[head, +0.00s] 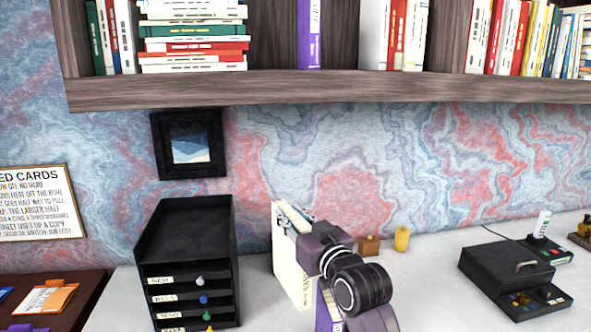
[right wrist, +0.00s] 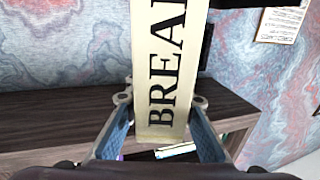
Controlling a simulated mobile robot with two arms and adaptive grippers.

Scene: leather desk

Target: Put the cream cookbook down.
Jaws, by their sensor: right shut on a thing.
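The cream cookbook (head: 289,272) stands upright over the white desk, right of the black drawer unit. Its lower end is close to the desk top; I cannot tell whether it touches. My right gripper (head: 318,245) is shut on it, coming from the right. In the right wrist view the cream spine with large black letters (right wrist: 165,60) sits between the two fingers of the right gripper (right wrist: 161,112). The fingers and wrist hide part of the book in the head view. My left gripper is not in view.
The black drawer unit (head: 183,262) stands left of the book. A purple thing (head: 324,306) shows partly behind my right arm. A wooden block (head: 369,246), a yellow cup (head: 402,239) and a black device (head: 512,275) are to the right. A bookshelf (head: 330,88) hangs above.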

